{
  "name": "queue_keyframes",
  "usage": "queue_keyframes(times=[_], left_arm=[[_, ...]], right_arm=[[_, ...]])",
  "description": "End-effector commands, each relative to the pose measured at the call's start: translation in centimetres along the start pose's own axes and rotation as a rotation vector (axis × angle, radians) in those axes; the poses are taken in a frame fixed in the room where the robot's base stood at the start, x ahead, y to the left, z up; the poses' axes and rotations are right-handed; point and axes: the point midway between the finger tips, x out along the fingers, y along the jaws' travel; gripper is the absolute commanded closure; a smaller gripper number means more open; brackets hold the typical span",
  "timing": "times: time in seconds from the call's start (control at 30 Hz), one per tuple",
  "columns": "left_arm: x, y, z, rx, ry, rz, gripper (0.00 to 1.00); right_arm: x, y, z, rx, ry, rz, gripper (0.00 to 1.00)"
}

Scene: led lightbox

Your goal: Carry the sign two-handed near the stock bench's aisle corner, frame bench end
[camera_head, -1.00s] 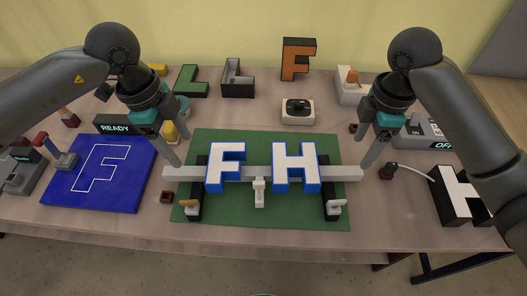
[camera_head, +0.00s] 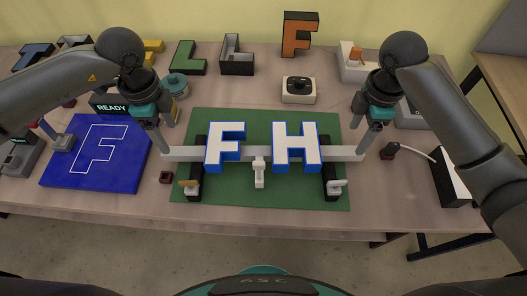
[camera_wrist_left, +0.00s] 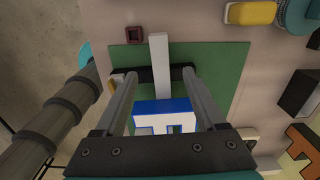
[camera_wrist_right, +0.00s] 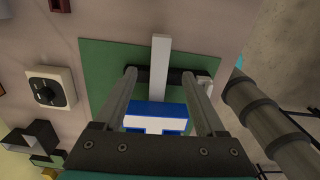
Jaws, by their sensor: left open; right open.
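The sign is a pale grey bar (camera_head: 259,154) carrying a white-faced, blue-sided F (camera_head: 226,146) and H (camera_head: 296,146). It rests across two black supports (camera_head: 196,180) on a green mat (camera_head: 225,198). My left gripper (camera_head: 166,150) is at the bar's left end and my right gripper (camera_head: 364,153) at its right end. In the left wrist view the open fingers (camera_wrist_left: 161,74) stand on either side of the bar (camera_wrist_left: 159,52). In the right wrist view the open fingers (camera_wrist_right: 159,72) also straddle the bar (camera_wrist_right: 159,55). Contact cannot be told.
A blue panel with an F outline (camera_head: 62,172) lies left of the mat. A small clamp (camera_head: 259,172) stands at the bar's middle. Loose letters stand along the back, including an orange F (camera_head: 299,36). Another wooden bench (camera_head: 497,78) is at the right, beyond a gap.

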Motion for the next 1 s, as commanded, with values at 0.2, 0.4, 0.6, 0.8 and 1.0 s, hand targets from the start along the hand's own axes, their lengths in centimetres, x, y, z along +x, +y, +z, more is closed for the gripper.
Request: queue_keyframes(times=[0.2,0.4,0.6,0.8,1.0], left_arm=[[4.4,0.1,0.0,-0.001,0.0,0.003,0.28],[7.2,0.1,0.0,0.0,0.0,0.002,0.28],[8.4,0.0,-0.1,0.001,0.0,0.001,0.28],[8.6,0.0,0.0,0.001,0.0,0.0,0.28],[8.5,0.0,0.0,0.001,0.0,0.0,0.39]], right_arm=[[4.4,-0.1,-0.1,0.0,0.0,-0.006,0.28],[7.2,-0.1,0.0,0.001,0.0,-0.003,0.28],[8.4,-0.1,0.0,-0.001,0.0,-0.001,0.28],[8.6,0.0,0.0,-0.001,-0.001,0.0,0.28],[8.5,0.0,0.0,-0.001,-0.001,0.0,0.39]])
